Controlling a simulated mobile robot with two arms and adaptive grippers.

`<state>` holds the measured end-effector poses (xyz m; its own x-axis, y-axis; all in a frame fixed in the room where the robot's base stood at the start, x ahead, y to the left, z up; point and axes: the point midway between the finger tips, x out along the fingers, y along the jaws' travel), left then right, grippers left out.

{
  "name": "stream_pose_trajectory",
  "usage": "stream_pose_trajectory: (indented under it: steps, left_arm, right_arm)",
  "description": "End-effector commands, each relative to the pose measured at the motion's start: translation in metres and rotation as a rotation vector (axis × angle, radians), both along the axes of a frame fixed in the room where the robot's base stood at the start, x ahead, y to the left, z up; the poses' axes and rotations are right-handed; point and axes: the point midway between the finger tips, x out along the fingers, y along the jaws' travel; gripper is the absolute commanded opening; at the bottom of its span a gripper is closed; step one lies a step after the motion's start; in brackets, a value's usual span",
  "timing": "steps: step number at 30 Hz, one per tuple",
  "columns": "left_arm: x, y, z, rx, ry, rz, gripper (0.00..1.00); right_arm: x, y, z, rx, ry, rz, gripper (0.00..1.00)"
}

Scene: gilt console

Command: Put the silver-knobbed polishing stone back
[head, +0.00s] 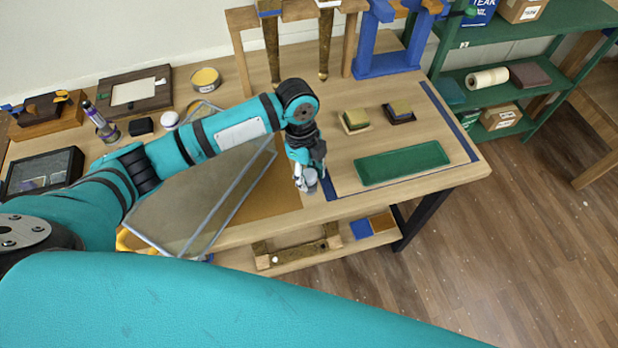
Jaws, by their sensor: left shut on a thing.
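My left gripper (308,168) reaches over the front of the wooden bench and points down. It is shut on a small silver-grey thing (309,184), which looks like the silver-knobbed polishing stone; the fingers hide much of it. It is near the bench's front edge, left of a blue strip (327,187). I cannot tell whether it touches the bench top. A green tray (402,162) lies to the right and looks empty. My right gripper is not in view.
Gilt legs (325,45) and a blue stand (386,62) rise at the back. Green shelves (520,65) stand right.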

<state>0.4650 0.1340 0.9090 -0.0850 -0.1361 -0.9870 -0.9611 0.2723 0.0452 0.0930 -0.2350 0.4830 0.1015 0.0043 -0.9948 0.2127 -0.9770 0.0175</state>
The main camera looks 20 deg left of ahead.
Motion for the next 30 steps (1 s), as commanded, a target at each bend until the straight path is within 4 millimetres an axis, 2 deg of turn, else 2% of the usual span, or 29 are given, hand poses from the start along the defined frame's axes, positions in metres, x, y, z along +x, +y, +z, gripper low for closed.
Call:
stream_pose_trajectory:
  steps: [6,17,18,22,30]
  left_arm:
    - [-0.001,0.0,-0.027,0.001,0.002,0.001,0.12]
    - [-0.001,0.0,-0.032,0.001,0.001,0.0,0.12]
    - [-0.001,0.0,-0.032,0.001,0.001,0.0,0.43]
    - [-0.001,0.0,-0.032,0.001,0.001,0.0,0.6]
    - [-0.001,-0.001,-0.031,0.001,0.001,0.0,0.61]
  right_arm:
    - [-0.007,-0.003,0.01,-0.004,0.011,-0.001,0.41]
    - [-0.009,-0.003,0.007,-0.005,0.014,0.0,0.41]
    - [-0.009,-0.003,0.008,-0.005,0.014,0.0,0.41]
    - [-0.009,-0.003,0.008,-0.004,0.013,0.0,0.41]
    - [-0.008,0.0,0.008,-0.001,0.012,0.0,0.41]
